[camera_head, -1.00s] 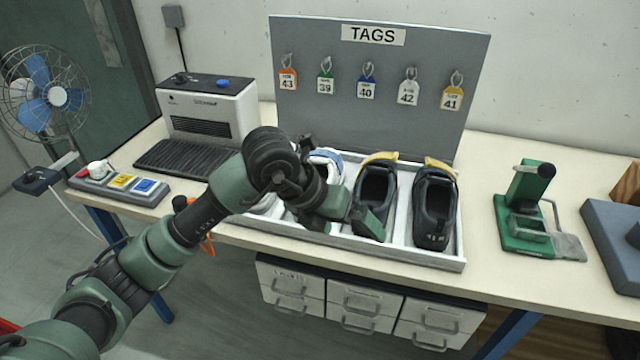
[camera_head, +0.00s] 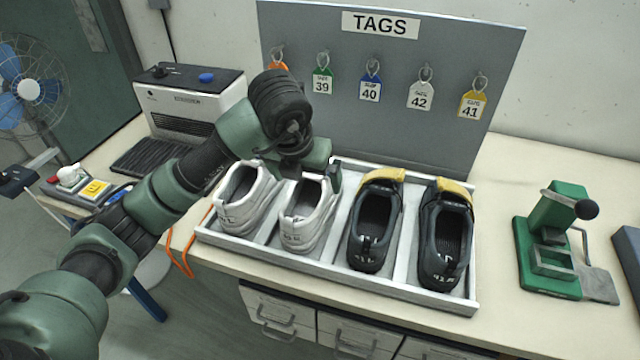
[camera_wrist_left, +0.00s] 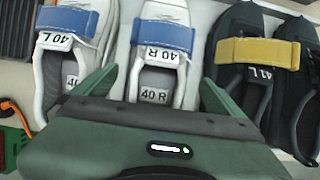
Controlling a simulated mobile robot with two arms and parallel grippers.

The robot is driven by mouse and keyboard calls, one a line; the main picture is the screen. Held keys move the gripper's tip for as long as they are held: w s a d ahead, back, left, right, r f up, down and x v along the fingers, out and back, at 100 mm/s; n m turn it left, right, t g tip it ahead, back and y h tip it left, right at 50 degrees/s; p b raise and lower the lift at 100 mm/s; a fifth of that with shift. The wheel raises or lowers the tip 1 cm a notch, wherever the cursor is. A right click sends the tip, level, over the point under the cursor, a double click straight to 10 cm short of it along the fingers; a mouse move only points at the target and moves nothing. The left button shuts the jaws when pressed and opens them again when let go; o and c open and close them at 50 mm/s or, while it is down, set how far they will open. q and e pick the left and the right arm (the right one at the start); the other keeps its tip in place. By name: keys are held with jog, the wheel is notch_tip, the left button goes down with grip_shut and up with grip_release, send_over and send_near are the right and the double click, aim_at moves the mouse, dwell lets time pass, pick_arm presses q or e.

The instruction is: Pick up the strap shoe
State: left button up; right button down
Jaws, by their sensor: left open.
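Two white shoes and two black shoes stand in the tray. In the left wrist view, the white shoes have blue straps and labels 40 L (camera_wrist_left: 60,60) and 40 R (camera_wrist_left: 162,60). The black pair has yellow straps; one black shoe (camera_wrist_left: 248,75) shows 41 L. In the head view, the white shoes are on the left (camera_head: 245,205) and second from left (camera_head: 308,222), the black ones to their right (camera_head: 375,235) (camera_head: 445,250). My left gripper (camera_head: 308,172) is open over the strap end of the second white shoe, hiding that strap. Its fingers (camera_wrist_left: 157,92) flank this shoe in the wrist view. My right gripper is out of view.
The white tray (camera_head: 330,277) has thin dividers between the shoes. The tag board (camera_head: 290,85) rises close behind it. A heater-like machine (camera_head: 190,105) stands to the left, and a green press tool (camera_head: 550,250) to the right. The table between tray and press is clear.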

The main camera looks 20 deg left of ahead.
aim_at(315, 196)
pick_arm(q)
jog(key=shift+x, duration=1)
jog(key=shift+w+f+p, duration=0.45)
jog(key=shift+f+p, duration=0.05)
jog(key=x, duration=0.2)
jog(key=p+x, duration=0.1)
jog(key=shift+w+a+f, duration=0.1)
jog(key=shift+w+f, duration=0.15)
jog(key=shift+w, duration=0.25)
jog(key=shift+w+f, duration=0.1)
jog(key=shift+f, duration=0.15)
jog(key=c, duration=1.6)
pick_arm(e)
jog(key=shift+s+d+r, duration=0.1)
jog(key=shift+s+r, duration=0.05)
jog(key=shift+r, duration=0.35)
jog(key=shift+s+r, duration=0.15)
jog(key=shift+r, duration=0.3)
pick_arm(q)
jog(key=shift+r, duration=0.1)
jog(key=shift+c, duration=0.2)
